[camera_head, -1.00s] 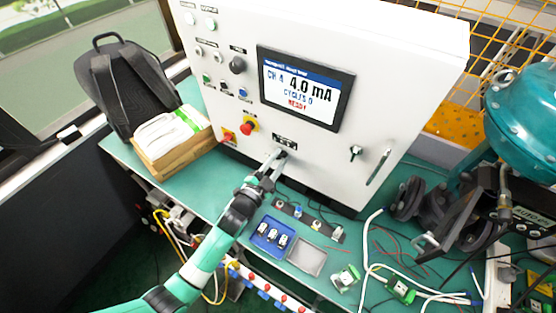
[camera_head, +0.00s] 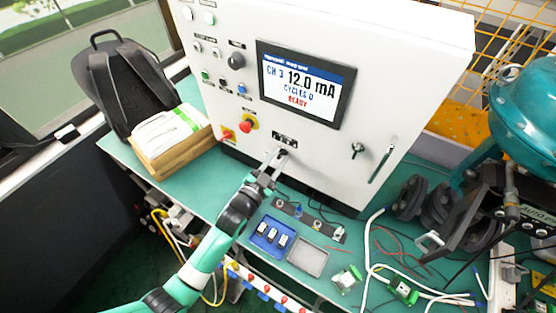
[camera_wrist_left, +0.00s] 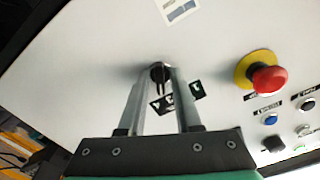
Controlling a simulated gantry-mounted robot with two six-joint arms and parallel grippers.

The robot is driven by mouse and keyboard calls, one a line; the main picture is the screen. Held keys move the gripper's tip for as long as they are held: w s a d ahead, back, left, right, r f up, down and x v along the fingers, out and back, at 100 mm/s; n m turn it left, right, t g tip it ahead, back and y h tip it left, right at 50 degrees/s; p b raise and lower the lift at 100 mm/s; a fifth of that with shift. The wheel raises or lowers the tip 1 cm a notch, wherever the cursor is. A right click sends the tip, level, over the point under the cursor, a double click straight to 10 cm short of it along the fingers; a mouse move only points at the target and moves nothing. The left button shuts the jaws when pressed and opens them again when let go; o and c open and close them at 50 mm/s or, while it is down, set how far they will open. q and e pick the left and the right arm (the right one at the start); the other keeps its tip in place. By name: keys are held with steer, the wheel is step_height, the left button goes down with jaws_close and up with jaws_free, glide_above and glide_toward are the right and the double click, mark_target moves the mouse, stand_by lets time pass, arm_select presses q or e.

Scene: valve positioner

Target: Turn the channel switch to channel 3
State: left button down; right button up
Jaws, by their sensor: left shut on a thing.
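The channel switch is a small dark knob low on the front of the white cabinet (camera_head: 405,60). In the left wrist view the knob (camera_wrist_left: 160,71) sits between my fingertips, above a dark label plate (camera_wrist_left: 176,98). My left gripper (camera_head: 277,157) is shut on this knob, and the fingers hide part of it. The screen (camera_head: 303,86) on the cabinet reads CH 3, 12.0 mA, CYCLES 0, READY. My right gripper is in neither view.
A red emergency stop on a yellow base (camera_head: 247,124) is up and left of my left gripper. A blue tray (camera_head: 263,246) and a grey tray (camera_head: 307,270) lie on the green bench below. A teal valve actuator (camera_head: 525,110) stands at right.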

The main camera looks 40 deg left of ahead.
arm_select(q)
steer(key=shift+n+b, duration=0.35)
steer(key=shift+n, duration=0.65)
steer(key=c, duration=0.9)
jaws_free()
steer(key=p+v, duration=0.1)
steer(key=v, duration=1)
steer(key=shift+s, duration=0.3)
steer(key=shift+d, duration=0.2)
